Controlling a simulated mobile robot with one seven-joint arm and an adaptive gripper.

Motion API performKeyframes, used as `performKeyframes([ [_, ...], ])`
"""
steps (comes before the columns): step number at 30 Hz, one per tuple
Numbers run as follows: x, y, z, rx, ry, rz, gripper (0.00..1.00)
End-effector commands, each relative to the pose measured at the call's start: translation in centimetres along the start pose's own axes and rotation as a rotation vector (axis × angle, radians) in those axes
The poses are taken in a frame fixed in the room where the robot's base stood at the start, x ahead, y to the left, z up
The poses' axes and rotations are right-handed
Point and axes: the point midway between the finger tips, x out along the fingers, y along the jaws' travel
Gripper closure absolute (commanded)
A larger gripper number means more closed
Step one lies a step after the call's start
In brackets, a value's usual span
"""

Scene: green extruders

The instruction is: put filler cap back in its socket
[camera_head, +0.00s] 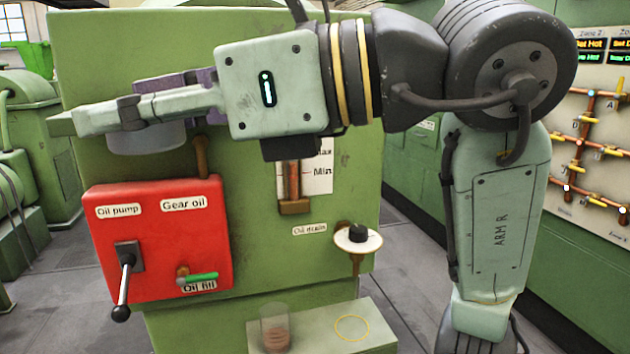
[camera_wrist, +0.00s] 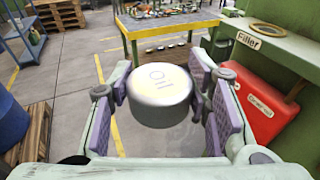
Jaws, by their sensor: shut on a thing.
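The filler cap is a round grey metal cap (camera_wrist: 158,97) with "Oil" on its top. It sits between the purple-padded fingers of my gripper (camera_wrist: 162,95), which is shut on it. In the head view the cap (camera_head: 147,138) shows below my gripper (camera_head: 130,112), held clear above the floor in front of the green machine. The socket is a brass-ringed opening (camera_wrist: 268,30) beside the "Filler" label in the wrist view, on the machine's green top, to the right of and apart from the cap. The socket is hidden in the head view.
A red box (camera_head: 160,245) with a lever and green-handled valve juts from the machine (camera_head: 250,230) below my gripper. A glass (camera_head: 275,328) stands on a low ledge. A workbench (camera_wrist: 170,28), a pallet and a blue barrel (camera_wrist: 10,120) stand around the floor in the wrist view.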

Motion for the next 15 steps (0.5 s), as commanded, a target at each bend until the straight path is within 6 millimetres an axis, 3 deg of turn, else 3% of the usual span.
performKeyframes([
  [15, 0.7, -5.4, -18.3, 0.022, -0.005, -0.103, 0.92],
])
